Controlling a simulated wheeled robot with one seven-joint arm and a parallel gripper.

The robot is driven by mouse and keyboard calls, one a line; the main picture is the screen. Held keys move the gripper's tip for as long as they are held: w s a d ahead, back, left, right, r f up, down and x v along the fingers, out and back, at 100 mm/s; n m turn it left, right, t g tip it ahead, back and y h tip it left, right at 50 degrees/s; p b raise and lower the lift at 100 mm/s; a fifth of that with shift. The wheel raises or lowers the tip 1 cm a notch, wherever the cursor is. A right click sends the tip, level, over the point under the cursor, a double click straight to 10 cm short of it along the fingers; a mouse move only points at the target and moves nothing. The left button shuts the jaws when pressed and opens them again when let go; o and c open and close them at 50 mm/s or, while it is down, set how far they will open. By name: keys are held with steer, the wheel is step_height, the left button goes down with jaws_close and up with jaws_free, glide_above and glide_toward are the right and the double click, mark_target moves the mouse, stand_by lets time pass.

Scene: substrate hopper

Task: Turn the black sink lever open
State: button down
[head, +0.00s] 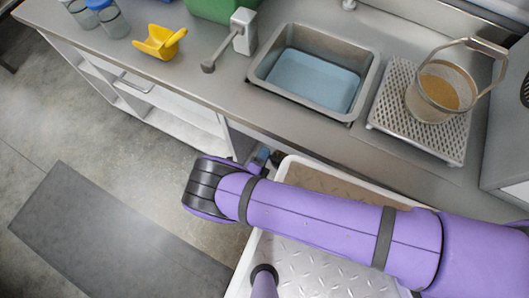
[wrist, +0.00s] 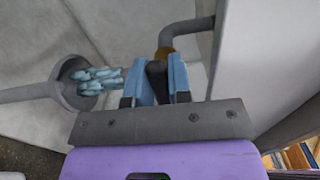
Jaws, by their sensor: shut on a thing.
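The black lever (wrist: 157,83) stands between the two blue fingers of my gripper (wrist: 161,82) in the wrist view. My gripper is shut on it. A brass-coloured fitting (wrist: 164,54) sits at the lever's far end, joined to a grey pipe (wrist: 190,29). In the head view the sink (head: 262,74) holds blue water (head: 312,80). My gripper (head: 264,154) shows there only as a small blue part below the counter's front edge, beyond my purple arm. The lever cannot be made out in the head view.
Light blue lumps (wrist: 95,78) lie at a round grey cup (wrist: 68,97) left of my gripper. On the counter stand a yellow scoop (head: 160,42), jars (head: 113,22), and a strainer pot (head: 440,92) on a perforated tray (head: 398,88). A pale cabinet wall (wrist: 262,60) is close on the right.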

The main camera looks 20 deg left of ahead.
steer(key=shift+f, duration=0.1)
stand_by(0.5)
steer(key=c, duration=1)
jaws_free()
steer(key=shift+c, duration=0.2)
steer(key=s, duration=1)
steer(key=shift+s+a, duration=0.4)
steer(key=shift+a, duration=0.05)
